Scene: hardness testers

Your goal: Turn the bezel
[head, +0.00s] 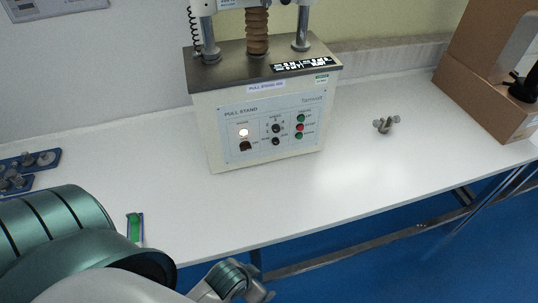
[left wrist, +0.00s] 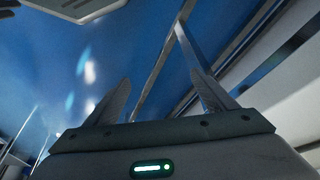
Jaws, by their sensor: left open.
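The pull stand (head: 262,110) is a cream box with a dark top, standing upright on the white table. Its front panel carries a lit white lamp, small dark knobs and green and red buttons. No part is clearly recognisable as the bezel; the stand's upper part is cut off by the top edge. My left gripper (head: 262,292) is low at the bottom of the head view, in front of the table edge and apart from the stand. In the left wrist view its two fingers (left wrist: 160,85) are spread, with nothing seen between them. My right gripper is not in view.
The white table (head: 350,180) is mostly clear in front of the stand. A small metal fitting (head: 386,124) lies to the right, beside a cardboard box (head: 490,95). Blue holders with metal parts (head: 28,162) and a green-and-blue item (head: 135,228) lie at left. Blue floor shows below.

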